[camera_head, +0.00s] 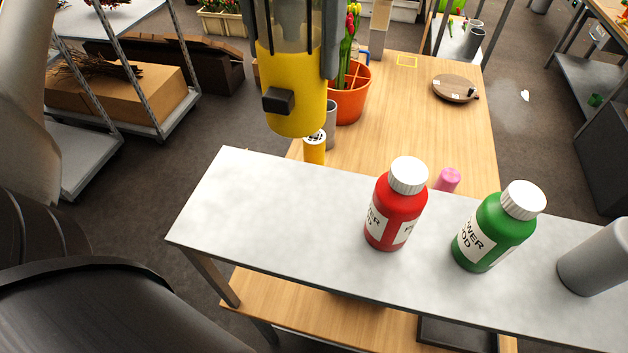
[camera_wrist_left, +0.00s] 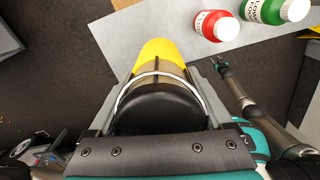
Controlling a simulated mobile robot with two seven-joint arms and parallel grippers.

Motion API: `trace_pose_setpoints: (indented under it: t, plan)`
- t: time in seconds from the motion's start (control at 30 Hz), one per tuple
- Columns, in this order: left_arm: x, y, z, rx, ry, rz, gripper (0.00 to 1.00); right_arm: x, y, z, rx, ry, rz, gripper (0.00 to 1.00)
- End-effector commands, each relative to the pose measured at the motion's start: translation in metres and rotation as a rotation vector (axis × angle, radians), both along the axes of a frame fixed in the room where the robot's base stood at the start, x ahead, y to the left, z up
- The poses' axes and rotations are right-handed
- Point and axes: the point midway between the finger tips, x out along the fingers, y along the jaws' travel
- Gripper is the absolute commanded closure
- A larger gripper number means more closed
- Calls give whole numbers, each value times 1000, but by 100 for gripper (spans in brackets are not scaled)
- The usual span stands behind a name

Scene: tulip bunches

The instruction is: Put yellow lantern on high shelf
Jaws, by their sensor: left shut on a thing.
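The yellow lantern (camera_head: 297,95) hangs upright in my left gripper (camera_head: 292,62), with a finger on either side of its upper part. It also shows in the left wrist view (camera_wrist_left: 160,50), with a dark rounded end toward the camera. In the head view the lantern appears just beyond the far left edge of the pale grey high shelf (camera_head: 265,215), apart from it. The shelf also shows in the left wrist view (camera_wrist_left: 130,38). What may be my right gripper (camera_wrist_left: 222,68) shows small in the wrist view; its jaws are unclear.
A red bottle (camera_head: 393,210) and a green bottle (camera_head: 490,235) stand on the shelf, with a grey container (camera_head: 598,262) at its right end. The shelf's left part is bare. Behind are a wooden table (camera_head: 425,120) and an orange pot (camera_head: 350,97).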

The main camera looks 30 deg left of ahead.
Motion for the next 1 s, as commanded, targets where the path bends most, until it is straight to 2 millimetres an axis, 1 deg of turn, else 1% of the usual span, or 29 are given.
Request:
trace_pose_setpoints:
  t: [0.1,0.27,0.43,0.5,0.7,0.77,0.8,0.9,1.0]
  plan:
    - [0,0,-11,0,3,-2,93,-11,-1,-1,-1,16,0,50]
    - [-1,0,-32,-1,4,1,93,-19,-2,-2,-3,29,1,50]
    - [-1,0,-59,-1,4,1,93,-18,-3,-7,-4,28,2,50]
    - [-1,0,-74,0,5,1,93,-16,-3,-13,-5,26,2,50]
    - [-1,0,-112,0,4,0,93,-11,-3,-25,-4,17,2,50]
    - [-1,0,-123,1,3,2,93,-10,-3,-27,-5,15,2,50]
    - [-1,1,-131,1,4,3,93,-10,-3,-27,-5,15,2,50]
    - [-1,0,-146,1,1,1,93,-10,-3,-28,-4,14,2,50]
    - [-1,0,-154,0,0,3,93,-9,-3,-28,-4,13,2,50]
